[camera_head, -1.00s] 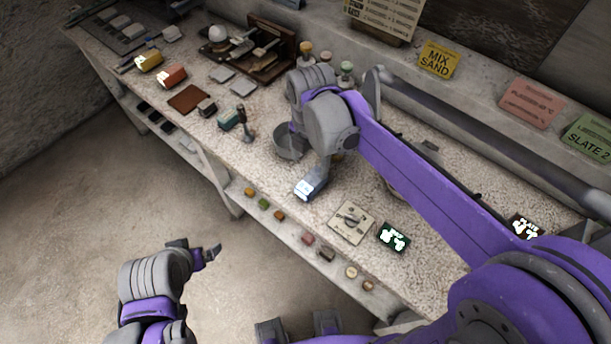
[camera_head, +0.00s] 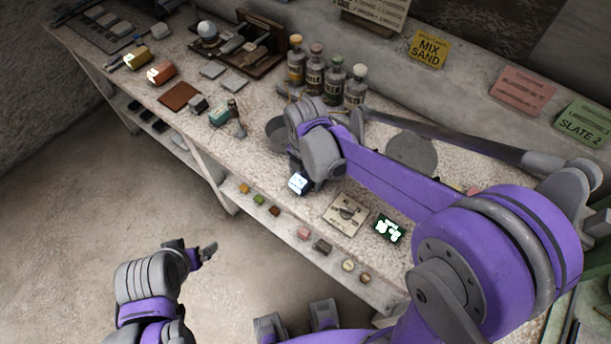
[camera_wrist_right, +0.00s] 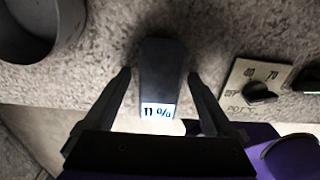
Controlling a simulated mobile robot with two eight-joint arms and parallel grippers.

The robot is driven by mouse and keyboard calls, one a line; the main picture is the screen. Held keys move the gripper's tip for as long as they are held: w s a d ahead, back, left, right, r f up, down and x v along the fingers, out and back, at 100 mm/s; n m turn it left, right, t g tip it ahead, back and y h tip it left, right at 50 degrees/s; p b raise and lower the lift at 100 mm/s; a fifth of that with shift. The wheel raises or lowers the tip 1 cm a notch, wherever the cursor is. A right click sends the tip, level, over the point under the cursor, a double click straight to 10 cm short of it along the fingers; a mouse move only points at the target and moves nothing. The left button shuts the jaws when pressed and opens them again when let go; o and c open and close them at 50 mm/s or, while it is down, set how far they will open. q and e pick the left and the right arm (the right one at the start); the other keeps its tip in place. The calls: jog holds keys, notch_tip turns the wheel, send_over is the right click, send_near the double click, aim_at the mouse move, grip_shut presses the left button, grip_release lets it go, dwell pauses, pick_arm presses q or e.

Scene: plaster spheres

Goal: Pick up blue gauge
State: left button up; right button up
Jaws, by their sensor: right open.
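The blue gauge (camera_head: 298,184) is a dark blue block with a lit white display, at the front edge of the stone-topped bench. In the right wrist view the gauge (camera_wrist_right: 162,72) stands between my right gripper's fingers (camera_wrist_right: 158,80), its display facing the bottom of the picture. The fingers are spread, with a gap on each side of it. In the head view my right wrist is directly above and behind the gauge and hides its upper part; the fingertips are hidden there. My left gripper (camera_head: 193,252) is away from the bench, over the floor, and its jaw opening is unclear.
A grey bowl (camera_head: 276,133) stands just left of my right wrist. A pale dial plate (camera_head: 346,213) and a green-lit display (camera_head: 388,229) lie to the right. Several bottles (camera_head: 335,80) stand behind. A lower shelf (camera_head: 285,226) holds small coloured blocks.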

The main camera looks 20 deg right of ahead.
jog(key=shift+f, duration=0.25)
dwell(0.3)
jog(key=shift+c, duration=0.2)
grip_shut()
dwell(0.4)
